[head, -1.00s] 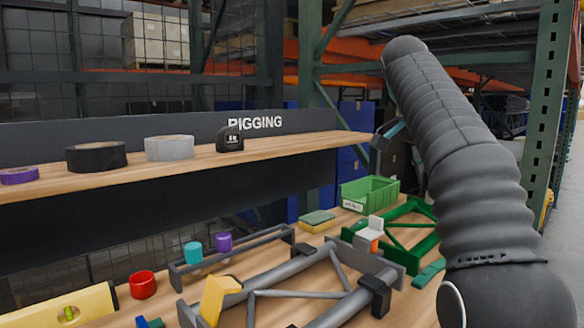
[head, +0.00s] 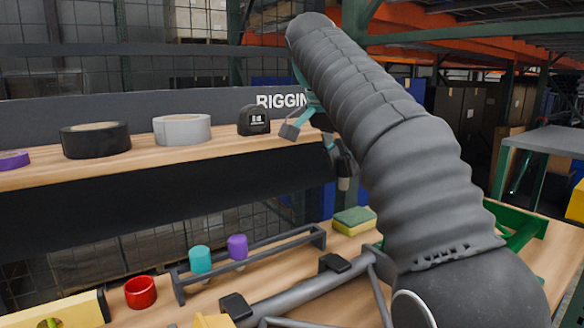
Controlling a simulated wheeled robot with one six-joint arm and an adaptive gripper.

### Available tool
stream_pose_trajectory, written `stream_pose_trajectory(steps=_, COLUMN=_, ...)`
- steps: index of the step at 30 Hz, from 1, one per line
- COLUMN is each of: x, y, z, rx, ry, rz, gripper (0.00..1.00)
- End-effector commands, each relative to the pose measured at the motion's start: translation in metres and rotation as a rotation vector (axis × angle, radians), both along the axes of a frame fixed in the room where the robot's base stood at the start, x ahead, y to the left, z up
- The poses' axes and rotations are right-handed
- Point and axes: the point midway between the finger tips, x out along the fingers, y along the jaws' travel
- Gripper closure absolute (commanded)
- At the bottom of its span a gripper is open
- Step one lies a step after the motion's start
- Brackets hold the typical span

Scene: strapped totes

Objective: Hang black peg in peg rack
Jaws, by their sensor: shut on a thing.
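The peg rack (head: 279,262) is a long grey rail frame on the workbench, left of centre. A teal-capped peg (head: 200,259) and a purple-capped peg (head: 238,246) stand upright in it towards its left half. The right part of the rack looks free. My gripper (head: 338,150) is up and to the right of the rack, above the bench and partly hidden behind my arm. It is shut on the black peg (head: 345,182), which hangs below it with a paler lower end. The fingertips' contact with the peg is too small to make out.
A shelf (head: 100,171) with tape rolls and a tape measure (head: 253,121) runs above and behind the rack.

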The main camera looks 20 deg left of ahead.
Motion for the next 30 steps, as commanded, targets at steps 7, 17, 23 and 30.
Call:
stream_pose_trajectory(steps=7, x=-0.036, y=0.068, z=-0.007, rx=0.000, ry=0.000, rz=0.135, gripper=1.00)
stream_pose_trajectory(steps=17, x=-0.048, y=0.086, z=-0.012, rx=0.000, ry=0.000, rz=0.174, gripper=1.00)
stream_pose_trajectory(steps=23, x=-0.048, y=0.085, z=-0.020, rx=-0.001, ry=0.001, rz=0.174, gripper=1.00)
stream_pose_trajectory(steps=30, x=-0.048, y=0.085, z=-0.033, rx=0.000, ry=0.001, rz=0.172, gripper=1.00)
